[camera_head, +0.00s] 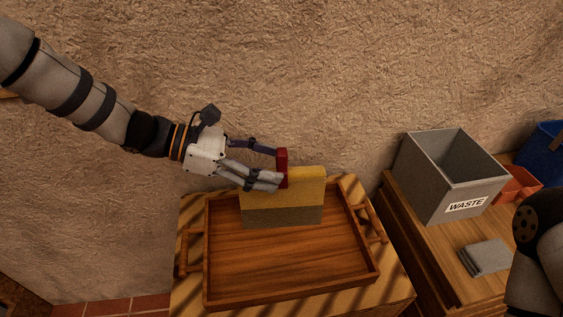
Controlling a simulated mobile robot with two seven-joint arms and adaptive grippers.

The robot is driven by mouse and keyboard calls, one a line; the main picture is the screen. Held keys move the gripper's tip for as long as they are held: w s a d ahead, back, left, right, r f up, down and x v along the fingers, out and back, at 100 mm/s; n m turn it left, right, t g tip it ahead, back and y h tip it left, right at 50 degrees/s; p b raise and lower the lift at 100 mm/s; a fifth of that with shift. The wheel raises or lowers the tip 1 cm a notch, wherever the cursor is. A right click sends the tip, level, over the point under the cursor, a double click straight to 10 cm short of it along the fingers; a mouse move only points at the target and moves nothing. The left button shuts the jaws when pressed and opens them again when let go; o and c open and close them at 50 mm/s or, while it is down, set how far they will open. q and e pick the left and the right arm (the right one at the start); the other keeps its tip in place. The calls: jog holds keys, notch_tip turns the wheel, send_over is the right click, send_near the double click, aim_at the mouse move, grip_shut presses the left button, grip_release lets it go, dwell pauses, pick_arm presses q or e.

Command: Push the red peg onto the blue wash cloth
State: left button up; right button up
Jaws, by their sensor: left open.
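I cannot tell whether the fingertips touch the red piece. It shows just above and in front of the left part of a yellow block's top; I cannot tell whether it rests there. No clearly blue cloth is in view; a folded grey cloth (485,257) lies on the side table at right. My right gripper is out of view.
The yellow block (305,197) with a brownish lower part stands at the back of a wooden tray (292,298). The tray's front is clear. At right are a grey WASTE bin (428,180), a red-orange container (520,186) and a blue bin (543,143). A wall stands behind.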

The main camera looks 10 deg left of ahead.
aim_at(285, 151)
pick_arm(q)
jog(key=x, duration=0.3)
jog(key=shift+a, duration=0.15)
jog(key=c, duration=1)
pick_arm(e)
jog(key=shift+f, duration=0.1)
pick_arm(q)
jog(key=shift+w+r, duration=0.1)
jog(key=shift+r, duration=0.35)
jog(key=r, duration=0.3)
jog(key=shift+s+a+r+p, duration=0.1)
jog(key=shift+s+r+p, duration=0.15)
jog(key=shift+p, duration=0.15)
jog(key=s+a+r+p, duration=0.1)
jog(key=s+r, duration=0.2)
jog(key=s, duration=0.1)
jog(key=s+a+r+p, duration=0.1)
jog(key=s+a+r, duration=0.1)
jog(key=s, duration=0.2)
jog(key=s+a+r+p, duration=0.2)
jog(key=s+r, duration=0.1)
jog(key=s, duration=0.1)
jog(key=shift+s+r, duration=0.3)
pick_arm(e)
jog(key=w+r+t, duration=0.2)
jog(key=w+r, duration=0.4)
